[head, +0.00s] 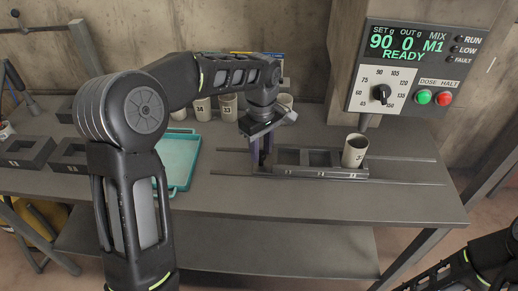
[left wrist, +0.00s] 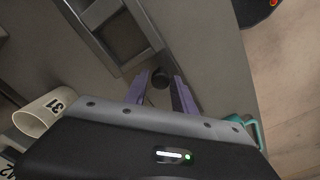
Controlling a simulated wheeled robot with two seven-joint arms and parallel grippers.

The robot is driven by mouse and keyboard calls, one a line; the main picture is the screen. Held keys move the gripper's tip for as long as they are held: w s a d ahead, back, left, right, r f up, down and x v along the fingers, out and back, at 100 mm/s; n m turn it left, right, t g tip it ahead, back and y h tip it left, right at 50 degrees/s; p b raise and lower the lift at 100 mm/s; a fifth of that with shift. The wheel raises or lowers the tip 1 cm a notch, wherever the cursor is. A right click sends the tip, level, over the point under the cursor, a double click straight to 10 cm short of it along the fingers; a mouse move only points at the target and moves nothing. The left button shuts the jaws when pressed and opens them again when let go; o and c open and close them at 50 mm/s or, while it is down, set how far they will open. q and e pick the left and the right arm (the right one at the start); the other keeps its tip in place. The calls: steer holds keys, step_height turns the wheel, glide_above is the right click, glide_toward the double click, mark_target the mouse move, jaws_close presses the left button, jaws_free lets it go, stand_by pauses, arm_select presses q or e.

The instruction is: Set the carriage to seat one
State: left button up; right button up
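The dark carriage (head: 322,173) sits on the rails (head: 405,160) on the bench, with two empty square openings showing and a pale cup (head: 355,150) standing at its right end. My left gripper (head: 262,158) points down at the carriage's left end. In the left wrist view, its purple fingers (left wrist: 160,88) stand apart on either side of a small dark round knob (left wrist: 159,79); gaps seem to show, and I cannot tell whether they touch it. The carriage frame (left wrist: 90,17) also shows there. Only my right forearm shows at the lower right; its gripper is out of view.
A control box (head: 411,68) reads SET 90, OUT 0, M1, READY, with a dial and green and red buttons. A teal tray (head: 184,187) lies left of the carriage. Numbered cups (head: 228,107) stand behind my left arm. Dark square holders (head: 24,152) lie far left.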

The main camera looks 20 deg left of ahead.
arm_select(q)
steer(key=o, duration=0.3)
step_height(320, 180, up, 8)
steer(key=shift+f+b, duration=0.1)
steer(key=shift+b, duration=0.2)
stand_by(0.6)
